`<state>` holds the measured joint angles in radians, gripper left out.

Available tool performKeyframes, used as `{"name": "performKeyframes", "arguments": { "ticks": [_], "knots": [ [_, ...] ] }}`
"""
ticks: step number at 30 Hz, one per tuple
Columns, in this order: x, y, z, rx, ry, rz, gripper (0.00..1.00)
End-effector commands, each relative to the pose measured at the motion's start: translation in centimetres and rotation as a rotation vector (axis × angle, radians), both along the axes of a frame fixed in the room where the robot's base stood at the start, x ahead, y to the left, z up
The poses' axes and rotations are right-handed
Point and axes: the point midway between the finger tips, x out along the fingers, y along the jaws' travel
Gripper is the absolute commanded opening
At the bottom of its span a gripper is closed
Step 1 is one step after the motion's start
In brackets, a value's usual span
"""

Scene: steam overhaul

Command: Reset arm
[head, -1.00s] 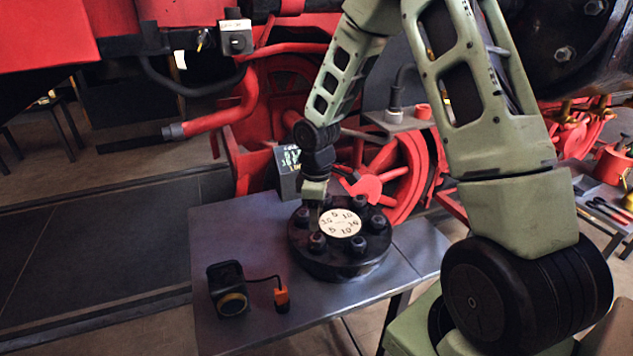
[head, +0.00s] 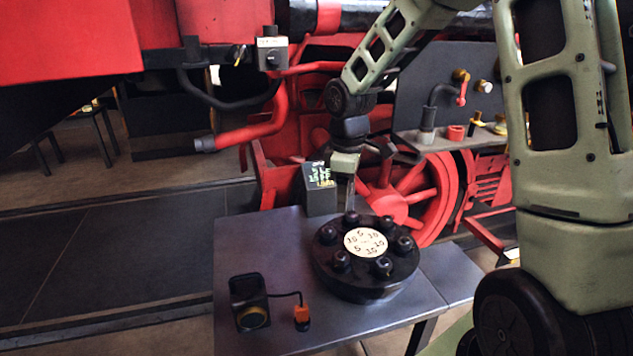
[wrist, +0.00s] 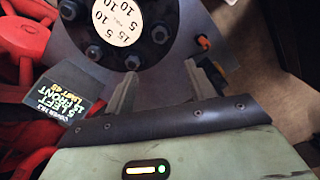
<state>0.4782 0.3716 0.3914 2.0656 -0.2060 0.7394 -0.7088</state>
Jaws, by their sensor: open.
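My gripper (head: 349,188) hangs above the back edge of the round black flange (head: 362,285) in the head view. In the wrist view my gripper's two fingers (wrist: 165,88) stand apart with nothing between them, so it is open and empty. The flange, with several dark bolts around a white numbered disc (head: 366,243), lies on the grey table. The disc also shows in the wrist view (wrist: 115,18). My arm reaches in from the right side of the head view.
A dark box with a lettered display (head: 320,190) stands at the table's back edge, close to my gripper. A black device (head: 250,302) with an orange part (head: 302,315) sits at the front left of the table (head: 240,238). Red locomotive parts and a wheel (head: 430,195) stand behind.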

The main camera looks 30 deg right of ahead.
Motion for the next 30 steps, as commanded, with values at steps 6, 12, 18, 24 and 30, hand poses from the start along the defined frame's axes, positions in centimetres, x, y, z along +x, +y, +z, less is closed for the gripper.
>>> {"name": "performKeyframes", "arguments": {
  "ticks": [6,12,18,24,30],
  "knots": [
    [0.0,0.1,0.0,0.000,0.000,0.001,0.55],
    [-2.0,6.1,0.3,0.006,-0.003,0.010,0.55],
    [-8.9,16.4,0.6,0.021,-0.005,-0.001,0.55],
    [-17.7,22.6,0.3,0.039,-0.002,-0.033,0.55],
    [-23.3,24.4,-0.3,0.050,0.003,-0.064,0.55]
  ]
}}
